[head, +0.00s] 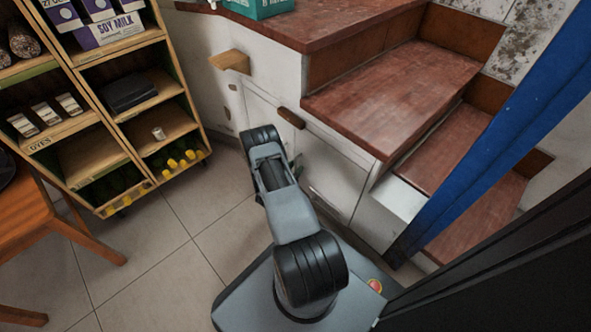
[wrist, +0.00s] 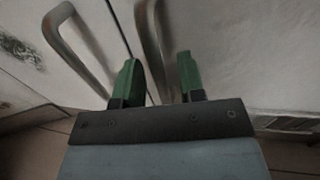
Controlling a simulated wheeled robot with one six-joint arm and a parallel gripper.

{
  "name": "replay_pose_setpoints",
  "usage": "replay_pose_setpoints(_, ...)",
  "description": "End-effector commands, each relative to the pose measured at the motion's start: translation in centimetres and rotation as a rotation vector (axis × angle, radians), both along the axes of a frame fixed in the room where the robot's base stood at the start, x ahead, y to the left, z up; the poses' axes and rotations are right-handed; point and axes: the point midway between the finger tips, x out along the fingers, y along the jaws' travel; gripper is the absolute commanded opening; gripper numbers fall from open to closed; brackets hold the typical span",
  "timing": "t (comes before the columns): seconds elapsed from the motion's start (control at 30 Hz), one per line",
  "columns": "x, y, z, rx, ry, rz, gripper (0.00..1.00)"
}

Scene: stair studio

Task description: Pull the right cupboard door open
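The right cupboard door (wrist: 235,50) is a pale panel in the wrist view, with a dark seam between it and the left door (wrist: 25,60). It looks flush and shut. Its curved metal handle (wrist: 150,40) runs down between the two green fingers of my gripper (wrist: 158,80). The fingers are apart, with the left one close to the handle and a gap on the right; contact cannot be told. The left door's handle (wrist: 70,35) is outside the fingers. In the head view the right door (head: 330,170) is partly behind my arm, and my gripper is mostly hidden.
Red-brown stairs (head: 400,95) rise above the cupboard. A wooden shelf unit (head: 95,135) with cartons and bottles stands left, and an orange chair (head: 60,225) is nearer. Tiled floor (head: 165,245) is clear between. A blue post (head: 490,130) is at right.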

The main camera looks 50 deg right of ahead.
Motion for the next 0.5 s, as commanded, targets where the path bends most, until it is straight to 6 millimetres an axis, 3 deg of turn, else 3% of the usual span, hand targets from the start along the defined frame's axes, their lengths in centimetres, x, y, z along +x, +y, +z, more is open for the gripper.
replay_pose_setpoints(0.37, 0.02, -0.37, 0.02, 0.001, 0.001, 0.000, 0.37)
replay_pose_setpoints(0.5, 0.02, -0.36, 0.01, 0.001, 0.001, 0.000, 0.23)
